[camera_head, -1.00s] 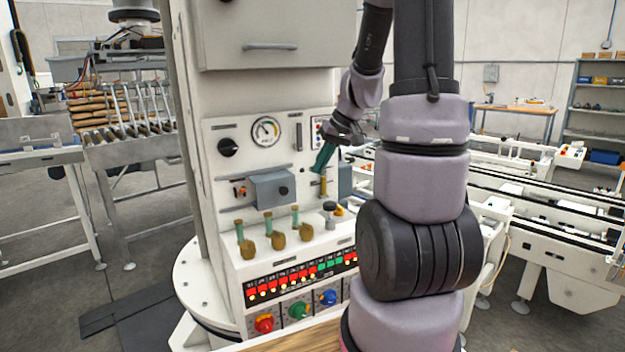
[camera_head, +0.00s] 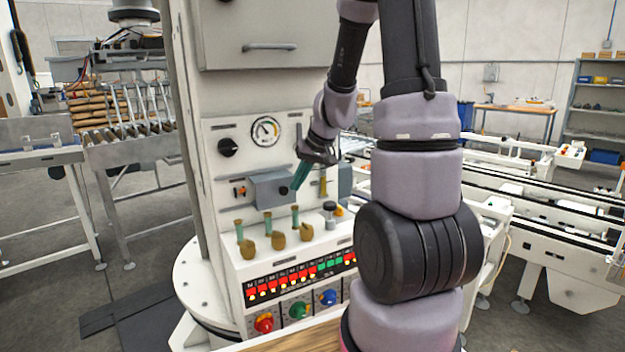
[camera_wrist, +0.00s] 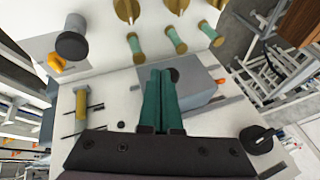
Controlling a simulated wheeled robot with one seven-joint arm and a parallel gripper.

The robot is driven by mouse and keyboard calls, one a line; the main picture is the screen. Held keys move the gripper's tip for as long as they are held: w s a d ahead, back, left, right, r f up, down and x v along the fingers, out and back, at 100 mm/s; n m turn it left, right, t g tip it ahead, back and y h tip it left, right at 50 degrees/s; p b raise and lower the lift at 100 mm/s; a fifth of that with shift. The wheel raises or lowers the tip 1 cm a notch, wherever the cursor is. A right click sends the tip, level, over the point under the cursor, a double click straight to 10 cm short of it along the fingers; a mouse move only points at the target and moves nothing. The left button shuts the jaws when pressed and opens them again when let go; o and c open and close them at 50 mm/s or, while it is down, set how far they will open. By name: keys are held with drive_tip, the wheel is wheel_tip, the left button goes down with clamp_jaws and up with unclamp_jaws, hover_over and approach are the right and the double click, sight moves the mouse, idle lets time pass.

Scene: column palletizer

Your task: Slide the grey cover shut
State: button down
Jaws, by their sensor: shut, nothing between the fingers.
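The grey cover (camera_head: 264,187) is a box with a dark round knob on its face, set on the white control panel. A small orange switch (camera_head: 240,192) shows uncovered just left of it. My gripper (camera_head: 295,189) has its teal fingers shut and empty, with the tips at the cover's right end beside the knob. In the wrist view the grey cover (camera_wrist: 200,86) lies right of the shut fingers (camera_wrist: 160,72), which partly overlap the knob (camera_wrist: 174,74). I cannot tell whether the tips touch it.
A dark dial (camera_head: 228,147) and a gauge (camera_head: 265,131) sit above the cover. Several green-stemmed levers (camera_head: 295,217) stand on the ledge below. A yellow handle (camera_head: 323,186) is on the panel right of my fingers, and a black-topped post (camera_head: 330,212) stands lower right.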

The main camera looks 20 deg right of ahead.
drive_tip(key=shift+a, duration=1.25)
drive_tip(key=shift+s, duration=0.1)
